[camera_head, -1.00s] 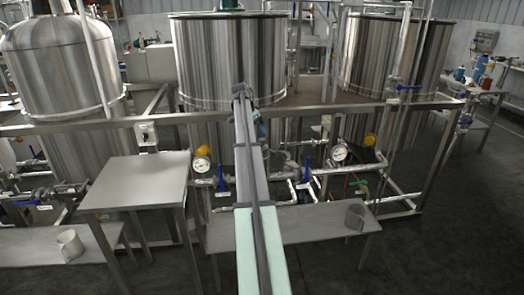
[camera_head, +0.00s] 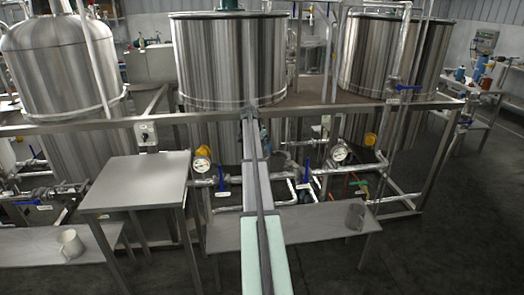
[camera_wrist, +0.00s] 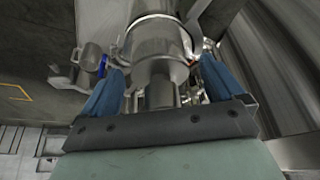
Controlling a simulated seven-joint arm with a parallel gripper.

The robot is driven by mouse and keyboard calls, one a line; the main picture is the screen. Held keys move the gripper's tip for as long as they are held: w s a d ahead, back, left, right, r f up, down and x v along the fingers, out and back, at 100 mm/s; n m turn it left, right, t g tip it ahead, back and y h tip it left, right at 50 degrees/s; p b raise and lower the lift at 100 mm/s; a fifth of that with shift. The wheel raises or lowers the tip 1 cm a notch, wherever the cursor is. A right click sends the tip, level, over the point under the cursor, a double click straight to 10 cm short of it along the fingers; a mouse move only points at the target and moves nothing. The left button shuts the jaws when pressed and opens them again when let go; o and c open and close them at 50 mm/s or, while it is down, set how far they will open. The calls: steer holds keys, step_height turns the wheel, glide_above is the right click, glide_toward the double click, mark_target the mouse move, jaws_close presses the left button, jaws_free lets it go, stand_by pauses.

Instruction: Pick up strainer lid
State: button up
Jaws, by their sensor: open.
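In the wrist view my gripper (camera_wrist: 163,68) is open, with one blue finger on each side of the picture. A round, shiny metal fitting (camera_wrist: 152,42) with a narrower stepped cylinder (camera_wrist: 160,76) shows between and beyond the fingers. It appears to be the strainer with its lid, but the seam between lid and body is not clear. I cannot tell whether the fingers touch it. In the head view my arm hides most of the gripper and this fitting, in front of the middle tank.
The middle steel tank (camera_head: 215,60) stands behind a frame rail (camera_head: 330,108). Pipes with a left gauge (camera_head: 201,165), a right gauge (camera_head: 339,152) and blue valve handles flank my arm. A bare steel table (camera_head: 140,182) stands left. A low bench (camera_head: 290,232) carries a metal mug (camera_head: 355,214).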

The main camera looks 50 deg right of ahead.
steer(key=shift+d+f, duration=0.15)
steer(key=shift+f, duration=0.3)
steer(key=shift+c, duration=0.3)
steer(key=shift+r, duration=0.1)
steer(key=c, duration=1.3)
